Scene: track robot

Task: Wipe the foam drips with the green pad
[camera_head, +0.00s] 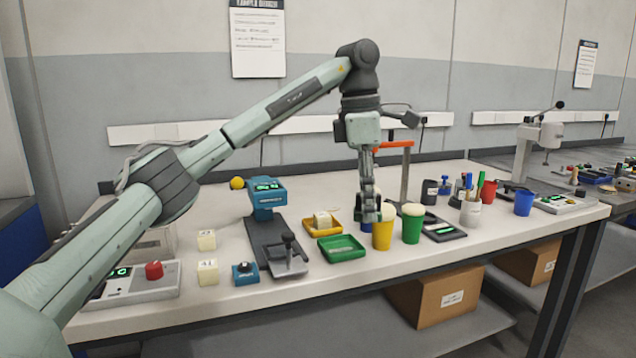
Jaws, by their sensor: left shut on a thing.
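My left gripper (369,213) points straight down at the left side of the yellow cup (382,236). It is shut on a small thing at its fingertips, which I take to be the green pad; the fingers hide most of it. I cannot make out single foam drips at this size. The green tray (341,250) left of the cups looks empty. My right gripper is not in view.
A yellow tray (311,230) holds a pale block. A blue device on a dark base (267,235) stands left of it. An orange-topped stand (404,175) rises behind the cups.

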